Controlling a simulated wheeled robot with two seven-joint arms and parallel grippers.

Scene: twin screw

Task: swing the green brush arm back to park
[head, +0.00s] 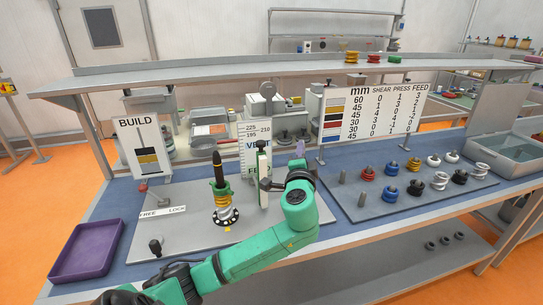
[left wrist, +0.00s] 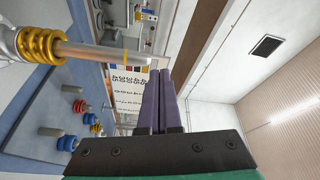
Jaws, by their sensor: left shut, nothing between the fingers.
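The fingers (left wrist: 161,100) are together and empty in the left wrist view. My left forearm and wrist hide part of the plate. My right gripper is out of view.
A purple tray (head: 87,250) lies at the left. A BUILD sign (head: 138,147) and a chart board (head: 374,113) stand behind. Right of my arm, a grey plate (head: 390,208) holds several coloured rings and springs on pegs. A shelf (head: 270,70) runs across the back.

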